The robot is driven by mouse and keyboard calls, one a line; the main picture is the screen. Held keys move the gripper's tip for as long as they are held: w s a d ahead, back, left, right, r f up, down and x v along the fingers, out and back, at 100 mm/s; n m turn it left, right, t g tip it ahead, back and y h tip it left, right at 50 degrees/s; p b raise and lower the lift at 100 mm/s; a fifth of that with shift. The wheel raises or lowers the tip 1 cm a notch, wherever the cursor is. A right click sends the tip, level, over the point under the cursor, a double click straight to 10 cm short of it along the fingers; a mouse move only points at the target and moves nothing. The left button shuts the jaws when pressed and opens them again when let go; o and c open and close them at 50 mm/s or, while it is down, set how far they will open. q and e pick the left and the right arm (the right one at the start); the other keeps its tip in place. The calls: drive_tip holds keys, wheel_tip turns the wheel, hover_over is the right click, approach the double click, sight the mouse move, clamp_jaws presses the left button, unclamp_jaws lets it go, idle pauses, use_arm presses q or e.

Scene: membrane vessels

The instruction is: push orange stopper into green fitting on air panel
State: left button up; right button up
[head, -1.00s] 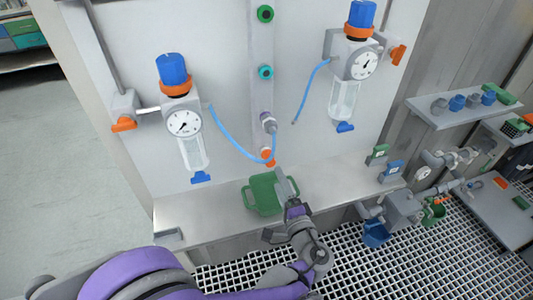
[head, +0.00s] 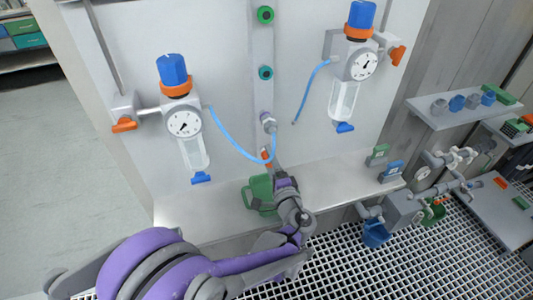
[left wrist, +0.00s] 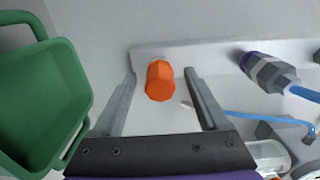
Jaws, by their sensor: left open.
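The orange stopper (head: 266,157) is at the lower end of the panel's vertical strip, below the grey and blue fitting with the hose. In the left wrist view the orange stopper (left wrist: 160,82) lies between my left gripper's (left wrist: 162,72) two open fingers, with a gap on each side. In the head view my left gripper (head: 277,168) is just below the stopper, and its fingertips are hard to make out. Two green fittings are on the strip above: an upper one (head: 265,15) and a middle one (head: 265,73), both with dark centres. My right gripper is not in view.
A green tray (head: 256,192) sits on the ledge beside my left gripper, partly hidden.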

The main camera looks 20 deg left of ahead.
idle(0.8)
use_arm(q)
clamp_jaws()
drive_tip(key=shift+s, duration=0.1)
idle(0.4)
drive_tip(key=shift+v, duration=2.95)
